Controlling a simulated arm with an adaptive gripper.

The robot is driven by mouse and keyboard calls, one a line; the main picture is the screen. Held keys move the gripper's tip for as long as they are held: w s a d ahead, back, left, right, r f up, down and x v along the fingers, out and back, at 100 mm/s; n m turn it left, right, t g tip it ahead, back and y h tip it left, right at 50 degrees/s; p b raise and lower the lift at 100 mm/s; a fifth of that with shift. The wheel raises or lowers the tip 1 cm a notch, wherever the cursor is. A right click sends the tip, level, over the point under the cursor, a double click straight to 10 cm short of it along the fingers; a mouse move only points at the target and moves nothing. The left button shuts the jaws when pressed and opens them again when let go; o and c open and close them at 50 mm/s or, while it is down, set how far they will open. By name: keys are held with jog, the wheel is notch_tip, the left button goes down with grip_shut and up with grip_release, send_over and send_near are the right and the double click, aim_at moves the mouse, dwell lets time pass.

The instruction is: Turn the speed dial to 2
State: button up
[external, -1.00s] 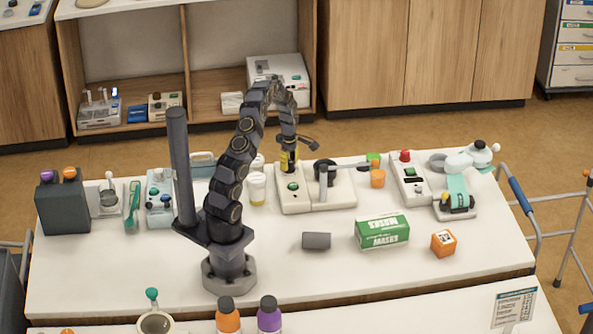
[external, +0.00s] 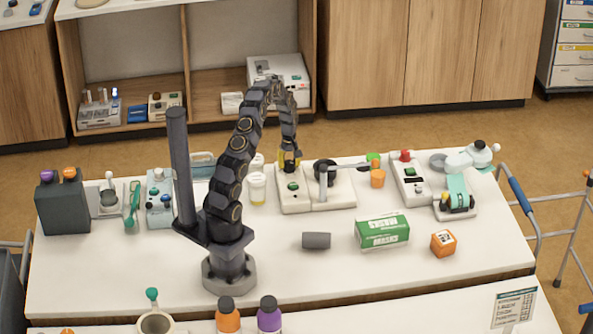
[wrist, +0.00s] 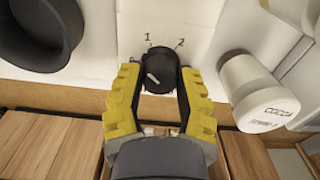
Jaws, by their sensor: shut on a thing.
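The speed dial (wrist: 160,76) is a small black knob with a white pointer line, on a white panel marked 1 and 2 in the wrist view. The line slants toward the upper left; which end marks the setting is hard to tell. My gripper (external: 289,160) has yellow-padded fingers, one on each side of the dial, shut on it. In the external view it reaches down to the back of a white device (external: 295,203) with a green button, and the fingers hide the dial.
A black round part (external: 325,170) stands right of the dial. A green masks box (external: 382,231), a grey block (external: 316,240) and an orange cube (external: 443,243) lie in front.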

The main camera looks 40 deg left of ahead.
jog(key=m, duration=0.4)
jog(key=shift+m, duration=0.3)
jog(key=m, duration=0.3)
jog(key=shift+m, duration=0.3)
jog(key=m, duration=0.3)
jog(key=shift+m, duration=2.1)
jog(key=o, duration=1.1)
